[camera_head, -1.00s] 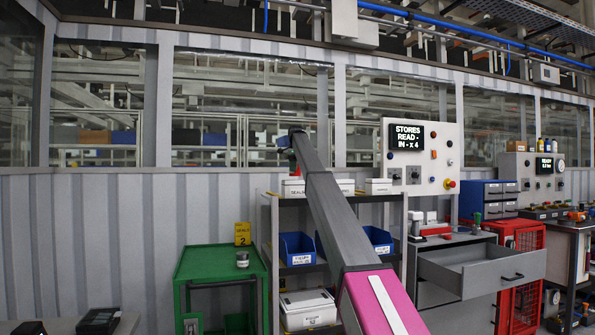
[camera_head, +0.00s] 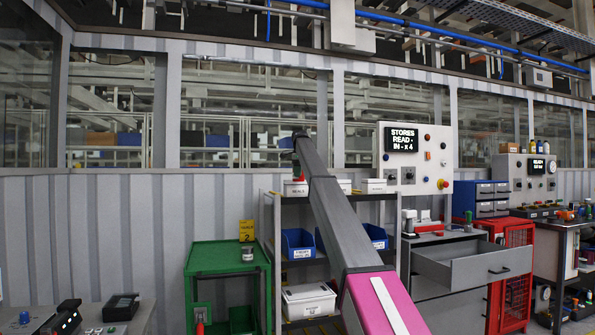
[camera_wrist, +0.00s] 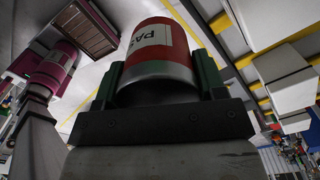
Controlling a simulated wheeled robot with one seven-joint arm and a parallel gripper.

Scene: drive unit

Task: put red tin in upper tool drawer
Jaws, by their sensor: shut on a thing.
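My gripper (camera_wrist: 160,82) is shut on the red tin (camera_wrist: 185,32) in the wrist view. The tin has a pale label with partly readable dark letters and a grey metal rim towards the palm. One finger lies on each side of it. In the head view my arm runs up and away; the gripper's jaws are not clear there. The upper tool drawer (camera_head: 482,267) is pulled out of the grey cabinet (camera_head: 427,292) at the right. Its inside is partly visible and I see nothing in it. The arm's end is well left of the drawer.
A green cart (camera_head: 228,256) at left carries a small grey tin (camera_head: 247,253). A shelf behind my arm holds blue bins (camera_head: 298,244) and white boxes (camera_head: 309,300). A red mesh cabinet (camera_head: 513,285) stands right of the drawer. A bench (camera_head: 130,312) with black devices is lower left.

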